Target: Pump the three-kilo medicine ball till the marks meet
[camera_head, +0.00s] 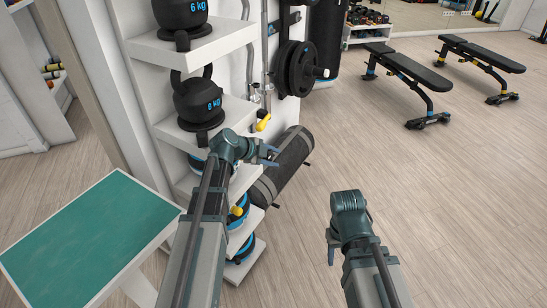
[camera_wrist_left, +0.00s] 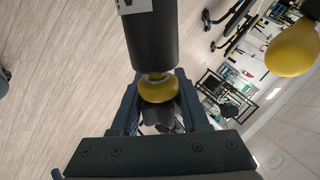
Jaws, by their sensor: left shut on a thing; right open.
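My left gripper (camera_head: 271,156) reaches in front of the shelf rack. In the left wrist view its fingers (camera_wrist_left: 158,105) are shut around a yellow knob (camera_wrist_left: 158,88) at the end of a black cylinder (camera_wrist_left: 152,40). A second, larger yellow bulb (camera_wrist_left: 292,50) shows at the right there. The head view shows a yellow handle (camera_head: 263,122) just above this gripper. My right gripper (camera_head: 331,248) is open and empty over the floor, apart from everything. Balls with blue and yellow parts (camera_head: 238,210) sit on the lower shelves, partly behind my left arm. No three-kilo label or marks are readable.
Black 6 kg weights (camera_head: 198,100) stand on the white shelves (camera_head: 150,47). A dark padded roll (camera_head: 285,168) lies beside the rack, below weight plates (camera_head: 298,68). A green-topped table (camera_head: 92,235) is at left. Benches (camera_head: 408,68) stand back right; open floor lies between.

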